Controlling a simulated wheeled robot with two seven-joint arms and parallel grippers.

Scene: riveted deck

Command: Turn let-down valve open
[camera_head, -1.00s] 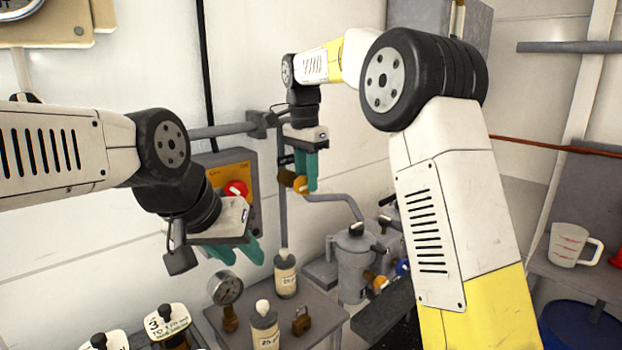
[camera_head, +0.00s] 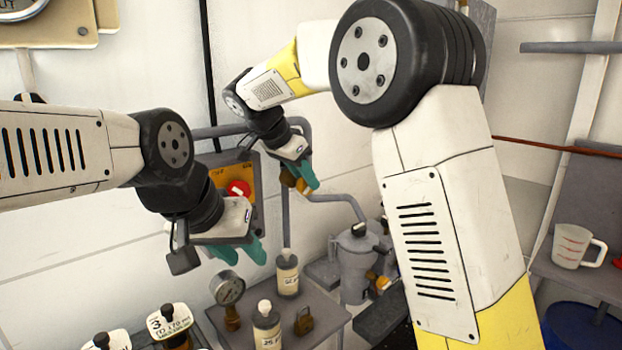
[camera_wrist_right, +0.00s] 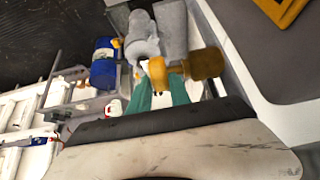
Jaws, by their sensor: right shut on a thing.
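The let-down valve (camera_head: 288,179) is a small brown-and-orange fitting on the grey pipe by the wall. My right gripper (camera_head: 308,180) is at it, with its teal fingers tilted down to the right and partly covering it. In the right wrist view the yellow-orange handle (camera_wrist_right: 157,72) sits between the two teal fingers (camera_wrist_right: 160,92), which are shut on it. The brown valve body (camera_wrist_right: 207,64) is beside it. My left gripper (camera_head: 246,251) hangs over the bench, its teal fingers apart and empty, pointing down to the right.
An orange panel with a red knob (camera_head: 238,188) is behind my left gripper. Bottles (camera_head: 287,274), a gauge (camera_head: 227,288) and a brass padlock (camera_head: 304,321) stand on the bench below. A grey pot (camera_head: 357,262) is right of them; a measuring jug (camera_head: 574,246) is far right.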

